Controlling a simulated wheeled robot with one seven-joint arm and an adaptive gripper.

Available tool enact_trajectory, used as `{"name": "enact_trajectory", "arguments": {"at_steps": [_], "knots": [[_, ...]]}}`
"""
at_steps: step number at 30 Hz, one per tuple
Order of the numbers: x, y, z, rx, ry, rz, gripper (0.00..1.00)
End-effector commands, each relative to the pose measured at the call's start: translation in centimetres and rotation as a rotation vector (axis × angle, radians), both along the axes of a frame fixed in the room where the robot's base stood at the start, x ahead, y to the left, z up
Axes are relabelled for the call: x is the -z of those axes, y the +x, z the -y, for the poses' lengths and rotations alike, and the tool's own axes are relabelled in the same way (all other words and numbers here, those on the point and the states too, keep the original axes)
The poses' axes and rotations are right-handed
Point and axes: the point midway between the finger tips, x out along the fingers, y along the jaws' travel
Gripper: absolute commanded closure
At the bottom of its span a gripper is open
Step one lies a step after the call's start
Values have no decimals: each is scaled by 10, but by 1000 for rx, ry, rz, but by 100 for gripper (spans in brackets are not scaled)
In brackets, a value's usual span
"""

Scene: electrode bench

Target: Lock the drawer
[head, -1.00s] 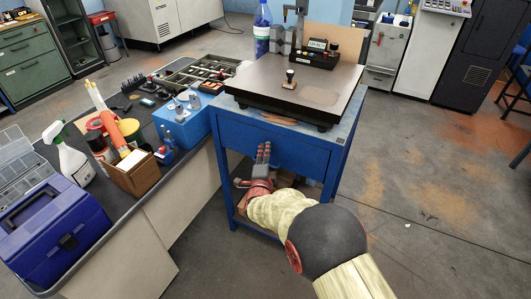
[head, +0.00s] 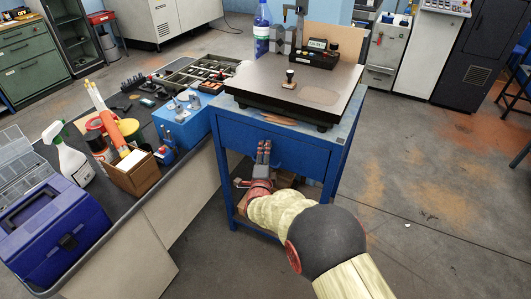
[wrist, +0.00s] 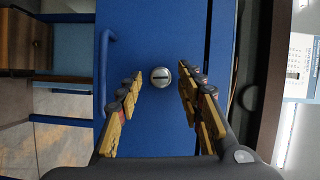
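The blue drawer front (head: 300,158) is closed under the top of the blue bench. In the wrist view the drawer front (wrist: 150,125) fills the middle. A round silver lock (wrist: 160,77) with a dark slot sits in it; the slot lies level in the picture. The blue drawer handle (wrist: 104,72) is left of the lock. My gripper (head: 264,146) is in front of the drawer. In the wrist view my gripper (wrist: 160,82) is open, with one finger on each side of the lock and gaps between. I cannot tell how far off the fingertips are. The lock is hidden in the head view.
A dark surface plate (head: 300,85) with a small stamp-like tool (head: 290,78) stands on the bench. A grey workbench (head: 150,215) to the left carries a blue toolbox (head: 50,235), a cardboard box (head: 137,175) and a spray bottle (head: 72,160). The floor to the right is clear.

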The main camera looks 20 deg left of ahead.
Motion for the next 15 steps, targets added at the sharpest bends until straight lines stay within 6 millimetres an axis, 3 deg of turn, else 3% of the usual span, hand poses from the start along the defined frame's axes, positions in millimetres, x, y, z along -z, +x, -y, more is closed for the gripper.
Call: {"name": "enact_trajectory", "arguments": {"at_steps": [8, 15], "knots": [[0, -2, 0, -1, 0, 0, 62], [-2, -32, 11, -3, -1, 0, 62]]}}
